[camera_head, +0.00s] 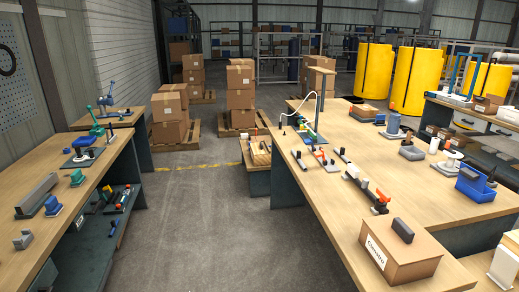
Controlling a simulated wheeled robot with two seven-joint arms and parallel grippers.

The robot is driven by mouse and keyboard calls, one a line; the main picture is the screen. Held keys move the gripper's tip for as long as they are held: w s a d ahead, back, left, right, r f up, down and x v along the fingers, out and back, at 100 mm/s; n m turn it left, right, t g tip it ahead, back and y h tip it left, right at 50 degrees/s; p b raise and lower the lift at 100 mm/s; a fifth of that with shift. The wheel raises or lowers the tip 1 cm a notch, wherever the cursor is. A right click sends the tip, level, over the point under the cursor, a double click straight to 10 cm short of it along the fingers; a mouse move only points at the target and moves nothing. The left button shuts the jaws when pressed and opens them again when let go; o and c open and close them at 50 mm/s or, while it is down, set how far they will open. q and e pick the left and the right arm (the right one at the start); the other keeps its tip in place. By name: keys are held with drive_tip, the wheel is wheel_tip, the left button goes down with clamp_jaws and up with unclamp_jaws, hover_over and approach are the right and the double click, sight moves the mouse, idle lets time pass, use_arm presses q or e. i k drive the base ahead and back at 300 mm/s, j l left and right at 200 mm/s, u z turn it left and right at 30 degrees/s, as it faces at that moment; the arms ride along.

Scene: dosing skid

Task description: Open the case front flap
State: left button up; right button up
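A brown box-like case (402,262) stands on the wooden bench at the lower right. A dark handle-like block (403,230) sits on its top, and a white label (376,252) with dark lettering is on its left-facing side. Its top looks closed. I cannot make out a separate front flap or tell which side is the front. Neither of my grippers shows in this view.
The right bench (330,195) also carries a grey and orange clamp-like tool (367,188), a blue bin (475,185) and small fittings. A left bench (75,225) holds several tools. Grey floor (220,230) lies free between them. Cartons (240,95) stand behind.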

sight(257, 148)
drive_tip(key=i+j+u, duration=0.25)
drive_tip(key=i, duration=0.25)
drive_tip(key=i+u, duration=0.25)
drive_tip(key=i, duration=1.95)
drive_tip(key=i+j, duration=0.15)
drive_tip(key=i, duration=1.55)
